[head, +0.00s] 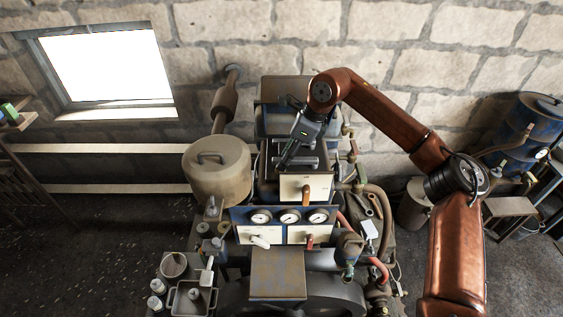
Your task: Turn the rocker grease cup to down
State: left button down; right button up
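The engine (290,258) stands in the middle of the head view against the wall. I cannot tell for sure which fitting on it is the rocker grease cup. An upper white plate (293,186) carries a brown handle (306,196) that hangs down. Below the gauges, a white handle (260,242) lies tilted sideways and a reddish handle (309,240) points down. My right gripper (284,161) is over the engine's top, just behind and above the upper plate. Its fingers are dark and small, so its opening is unclear. My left gripper is out of view.
Three round gauges (290,217) sit on a blue panel. A beige tank (217,170) stands left of the engine. Pipes and hoses (378,205) crowd its right side. A tray (187,297) with small containers is at front left. A blue drum (524,120) stands far right.

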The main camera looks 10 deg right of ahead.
jog(key=shift+x, duration=1.65)
jog(key=shift+r, duration=0.1)
grip_shut()
